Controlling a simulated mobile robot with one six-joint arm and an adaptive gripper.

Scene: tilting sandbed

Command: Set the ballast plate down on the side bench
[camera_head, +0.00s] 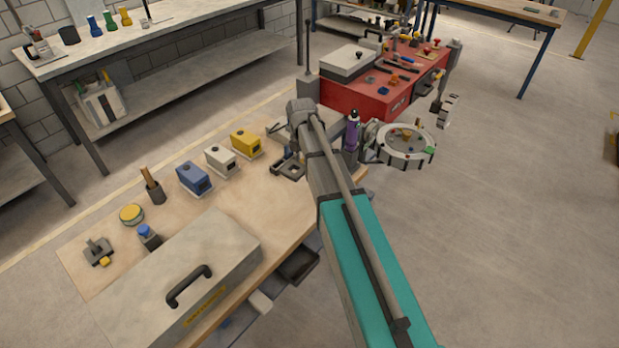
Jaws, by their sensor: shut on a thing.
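My arm, with a teal link and a grey end, reaches up through the middle of the head view and ends over the right edge of a wooden-topped bench (105,215). I cannot make out my gripper; the arm hides what lies behind its far end. I cannot pick out the ballast plate for certain. The round sandbed (430,160), pale-rimmed with small coloured pieces, is right of the arm on a grey mount. A longer grey bench (200,37) stands at the back left. I cannot tell which bench is the side bench.
Blue (192,177), white (220,158) and yellow (245,142) blocks stand in a row on the wooden top. A large handled case (225,245) fills its front. A purple bottle (352,132) is beside the arm. A red bench (350,99) holds tools. Floor at right is clear.

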